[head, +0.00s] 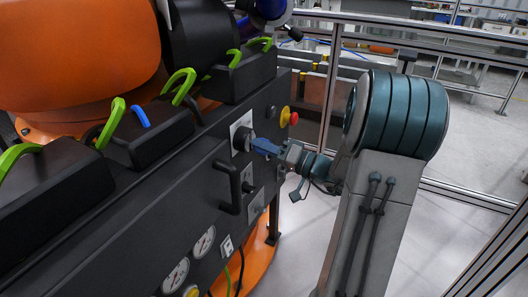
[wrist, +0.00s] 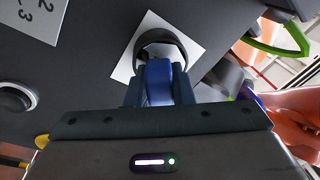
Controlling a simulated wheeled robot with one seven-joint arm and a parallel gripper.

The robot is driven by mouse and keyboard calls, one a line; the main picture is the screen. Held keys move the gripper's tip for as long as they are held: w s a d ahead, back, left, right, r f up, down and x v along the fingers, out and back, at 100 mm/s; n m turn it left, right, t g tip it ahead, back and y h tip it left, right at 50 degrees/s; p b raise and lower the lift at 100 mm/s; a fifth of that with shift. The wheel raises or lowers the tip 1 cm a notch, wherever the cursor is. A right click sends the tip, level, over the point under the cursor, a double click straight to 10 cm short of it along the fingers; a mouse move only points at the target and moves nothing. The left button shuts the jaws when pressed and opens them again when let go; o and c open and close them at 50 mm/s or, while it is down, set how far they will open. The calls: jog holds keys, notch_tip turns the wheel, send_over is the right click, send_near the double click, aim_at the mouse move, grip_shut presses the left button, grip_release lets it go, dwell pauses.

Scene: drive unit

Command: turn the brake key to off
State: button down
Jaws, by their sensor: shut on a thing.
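The brake key has a blue grip (wrist: 158,82) and sits in a dark round switch (head: 242,137) on a white square plate on the dark panel. The plate (wrist: 190,50) shows tilted in the wrist view, with the dark ring of the switch around the key's far end. My gripper (head: 264,146) reaches the switch from the right and is shut on the blue grip, a finger on each side of it. The fingers hide part of the grip, and the key's exact angle is hard to tell.
A red and yellow emergency button (head: 288,116) is just right of the switch. A black handle (head: 228,187) juts out below it. Pressure gauges (head: 204,243) sit lower left. Green levers (head: 180,84) line the top. A metal rail fence stands behind my arm.

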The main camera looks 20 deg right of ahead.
jog(key=shift+f+n+y+b, duration=0.1)
jog(key=shift+n+y+b, duration=0.2)
jog(key=shift+n+b, duration=1.9)
jog(key=shift+m+g+b, duration=0.3)
jog(key=shift+m+b, duration=0.3)
jog(key=shift+b, duration=0.3)
